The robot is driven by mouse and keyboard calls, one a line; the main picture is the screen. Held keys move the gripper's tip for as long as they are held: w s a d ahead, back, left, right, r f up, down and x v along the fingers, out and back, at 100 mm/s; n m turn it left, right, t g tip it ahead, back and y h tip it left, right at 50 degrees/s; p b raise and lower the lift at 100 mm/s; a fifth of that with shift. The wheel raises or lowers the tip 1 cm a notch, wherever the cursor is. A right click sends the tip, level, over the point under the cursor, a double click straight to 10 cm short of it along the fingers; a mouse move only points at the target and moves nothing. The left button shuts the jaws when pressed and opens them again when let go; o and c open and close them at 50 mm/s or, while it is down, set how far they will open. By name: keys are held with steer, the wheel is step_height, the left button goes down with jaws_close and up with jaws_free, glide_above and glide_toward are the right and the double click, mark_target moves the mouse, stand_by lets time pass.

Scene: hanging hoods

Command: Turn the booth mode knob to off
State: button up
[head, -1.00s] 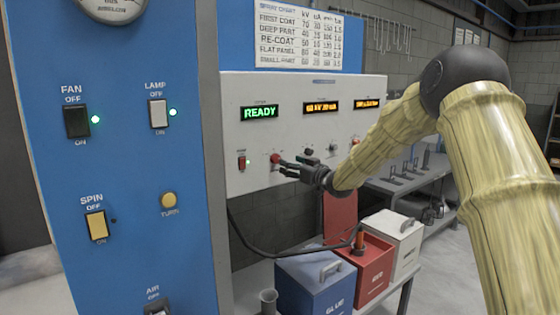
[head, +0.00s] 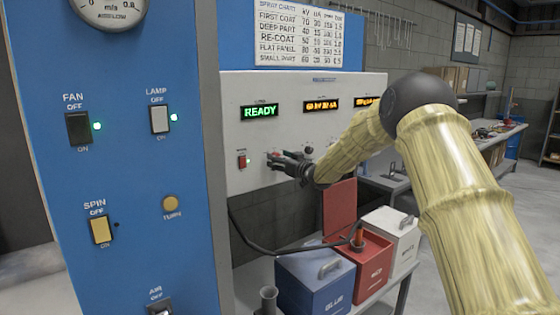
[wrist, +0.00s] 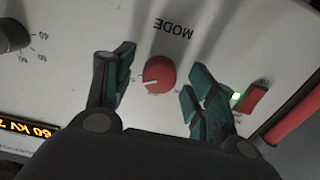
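The red round mode knob (wrist: 159,75) sits on the white control panel below the word MODE, which appears upside down in the wrist view. A pale pointer mark shows on the knob's face; the labels around it are too small to read. My gripper (wrist: 156,90) is open, with one teal-padded finger on each side of the knob and a gap on both sides. In the head view my gripper (head: 275,160) is at the panel's lower left and mostly hides the knob.
A red rocker switch (wrist: 254,97) with a green light is close beside one finger. A dark knob (wrist: 12,36) is on the other side. The panel (head: 245,88) shows READY. Blue (head: 312,285), red and white boxes stand below.

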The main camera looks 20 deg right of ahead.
steer(key=c, duration=1)
steer(key=shift+d+n+b, duration=0.1)
steer(key=shift+n+b, duration=5.25)
steer(key=shift+n, duration=0.55)
steer(key=o, duration=1.1)
steer(key=shift+c, duration=0.2)
